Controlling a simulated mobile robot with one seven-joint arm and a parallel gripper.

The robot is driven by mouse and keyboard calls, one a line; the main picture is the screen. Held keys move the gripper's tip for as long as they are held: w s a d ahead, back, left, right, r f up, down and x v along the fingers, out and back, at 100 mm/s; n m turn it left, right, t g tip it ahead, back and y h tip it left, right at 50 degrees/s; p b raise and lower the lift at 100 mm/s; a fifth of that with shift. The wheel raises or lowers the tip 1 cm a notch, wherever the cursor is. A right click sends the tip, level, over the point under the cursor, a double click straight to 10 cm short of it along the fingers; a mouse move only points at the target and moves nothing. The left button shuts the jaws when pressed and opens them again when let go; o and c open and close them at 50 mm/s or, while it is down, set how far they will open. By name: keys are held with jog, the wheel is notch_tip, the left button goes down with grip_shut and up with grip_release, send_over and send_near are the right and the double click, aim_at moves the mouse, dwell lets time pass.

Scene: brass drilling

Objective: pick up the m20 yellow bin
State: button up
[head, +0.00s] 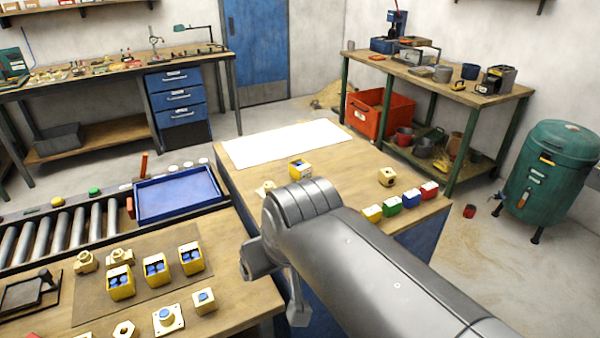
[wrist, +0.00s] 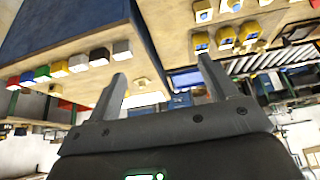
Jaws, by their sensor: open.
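Several yellow bins are in view, and I cannot read which is the M20 one. In the head view, a left yellow bin (head: 119,288), a middle yellow bin (head: 156,276) and a right yellow bin (head: 190,264) with blue contents stand on the near-left bench. Another yellow bin (head: 300,169) stands on the central table beyond my arm. A small yellow bin (head: 372,213) stands in a coloured row at its right. My gripper is open and empty in the wrist view (wrist: 163,84), with bins in the background and nothing between the fingertips. My arm hides part of the central table.
Green (head: 391,206), blue (head: 411,199) and red (head: 429,190) bins stand beside the small yellow one. Brass fittings and blocks lie near the left bins. A blue tray (head: 178,212) lies by the roller conveyor (head: 50,237). A white sheet (head: 285,145) covers the central table's far end.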

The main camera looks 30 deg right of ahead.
jog(key=w+d+r, duration=0.2)
jog(key=w, duration=0.4)
jog(key=w+d+r, duration=0.1)
jog(key=w+r, duration=0.2)
jog(key=w, duration=0.3)
jog(key=n+g, duration=0.1)
jog(key=n, duration=0.1)
send_over(299, 168)
jog(key=s+d, duration=0.2)
notch_tip(299, 168, down, 16)
jog(key=shift+w+d+f+y, duration=0.15)
jog(key=shift+w+f+y, duration=0.25)
jog(key=shift+w, duration=0.05)
jog(key=x, duration=1)
jog(key=shift+c, duration=0.6)
jog(key=c, duration=1)
